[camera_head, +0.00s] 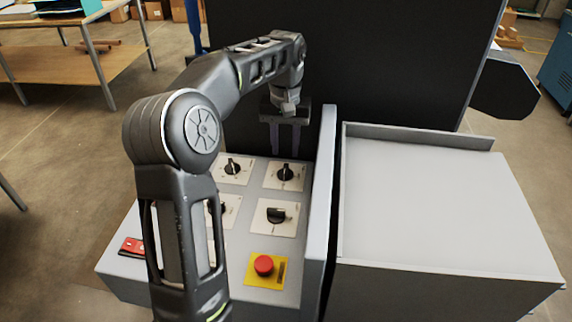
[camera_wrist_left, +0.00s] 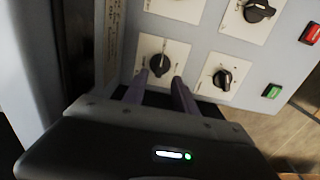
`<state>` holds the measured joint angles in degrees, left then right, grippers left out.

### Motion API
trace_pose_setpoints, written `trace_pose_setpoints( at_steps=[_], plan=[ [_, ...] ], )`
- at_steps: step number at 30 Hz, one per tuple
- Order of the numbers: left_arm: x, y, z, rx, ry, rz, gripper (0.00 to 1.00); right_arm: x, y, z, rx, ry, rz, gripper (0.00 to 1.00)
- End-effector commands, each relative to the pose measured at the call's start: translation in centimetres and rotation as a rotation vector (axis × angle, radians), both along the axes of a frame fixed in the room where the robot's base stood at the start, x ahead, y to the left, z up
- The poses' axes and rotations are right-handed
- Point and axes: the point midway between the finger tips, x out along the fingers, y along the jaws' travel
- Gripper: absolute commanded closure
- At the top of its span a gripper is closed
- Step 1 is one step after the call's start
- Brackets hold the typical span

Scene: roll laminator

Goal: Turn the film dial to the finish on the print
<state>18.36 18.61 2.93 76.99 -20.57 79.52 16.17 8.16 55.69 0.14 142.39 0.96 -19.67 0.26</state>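A grey control panel (camera_head: 240,245) carries several black dials on white plates. The upper right dial (camera_head: 285,174) is nearest my left gripper (camera_head: 287,150), which hangs pointing down just behind it. In the left wrist view, the fingers of the left gripper (camera_wrist_left: 161,78) are apart and empty, with the same dial (camera_wrist_left: 160,57) just past their tips. I cannot tell whether they touch it. The upper left dial (camera_head: 232,167) and lower right dial (camera_head: 276,214) are clear; my arm partly covers the lower left dial (camera_head: 217,208). Labels are too small to read.
A red stop button (camera_head: 263,265) on a yellow plate is at the panel's front. A red button (camera_wrist_left: 310,33) and green button (camera_wrist_left: 272,91) sit at the panel's side. An upright grey wall (camera_head: 322,190) borders the panel; a bare grey table (camera_head: 430,210) lies right of it.

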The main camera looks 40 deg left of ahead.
Motion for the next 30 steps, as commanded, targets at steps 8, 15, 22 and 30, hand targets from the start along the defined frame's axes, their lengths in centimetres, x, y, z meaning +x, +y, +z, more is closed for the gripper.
trace_pose_setpoints(
  at_steps=[8, 15, 22, 30],
  plan=[
    [-0.1, 0.0, -4.2, -0.001, 0.003, 0.0, 0.66, 0.0, 0.0, 0.3, 0.0, 0.001, 0.0, 0.64],
    [0.0, 0.0, -6.2, 0.0, 0.0, 0.0, 0.66, 0.0, 0.0, 0.5, 0.0, 0.003, 0.0, 0.64],
    [0.0, 0.0, -6.3, 0.0, -0.001, 0.0, 0.66, 0.0, -0.1, 0.5, 0.0, 0.003, 0.0, 0.64],
    [0.0, 0.0, -6.3, 0.0, -0.001, -0.001, 0.88, 0.0, -0.1, 0.5, -0.001, 0.002, 0.0, 0.64]
  ],
)
